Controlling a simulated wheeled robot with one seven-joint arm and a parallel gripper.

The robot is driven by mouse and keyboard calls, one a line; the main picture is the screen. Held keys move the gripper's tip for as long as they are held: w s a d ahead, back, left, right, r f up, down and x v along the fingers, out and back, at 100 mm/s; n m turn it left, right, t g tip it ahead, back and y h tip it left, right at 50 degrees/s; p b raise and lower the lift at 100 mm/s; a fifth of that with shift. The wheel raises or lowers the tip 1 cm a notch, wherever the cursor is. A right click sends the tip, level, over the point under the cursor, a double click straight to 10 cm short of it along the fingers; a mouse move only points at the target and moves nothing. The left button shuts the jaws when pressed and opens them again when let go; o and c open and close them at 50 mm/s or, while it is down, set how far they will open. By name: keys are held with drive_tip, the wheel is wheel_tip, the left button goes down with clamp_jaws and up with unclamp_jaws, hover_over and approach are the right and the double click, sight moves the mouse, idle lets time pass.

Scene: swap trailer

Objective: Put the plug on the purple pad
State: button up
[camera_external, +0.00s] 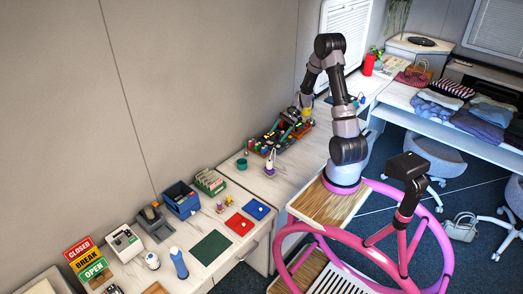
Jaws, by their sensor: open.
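My gripper (303,114) reaches down at the back of the counter, over a crowded rack of coloured items (280,138). Its fingers are small and dark, and nothing can be seen held in them. A small yellow item shows right by the fingers; I cannot tell whether they touch it. I cannot pick out the plug for certain in this view. A small purple base (269,172) with a pale upright item on it stands in front of the rack; I cannot tell whether this is the purple pad.
A green cup (242,163) stands left of the rack. Nearer are a red pad (239,224), a blue pad (256,209), a dark green mat (211,247) and a blue bin (181,200). Signs (86,260) and bottles stand at the near left. The wall closes off the left side.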

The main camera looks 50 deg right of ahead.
drive_tip(key=s+a+r+n+t+h, duration=0.1)
drive_tip(key=s+a+r+n+h, duration=0.1)
drive_tip(key=r, duration=0.7)
drive_tip(key=s+a+r+n+t+h, duration=0.2)
drive_tip(key=s+a+r+n+h, duration=0.1)
drive_tip(key=s+r+n, duration=0.3)
drive_tip(key=s+a+r+n+t+h, duration=0.2)
drive_tip(key=s+r, duration=0.6)
drive_tip(key=r, duration=0.4)
drive_tip(key=shift+a+r+n+h, duration=0.3)
drive_tip(key=shift+a+r+n, duration=0.05)
drive_tip(key=shift+a+n, duration=0.6)
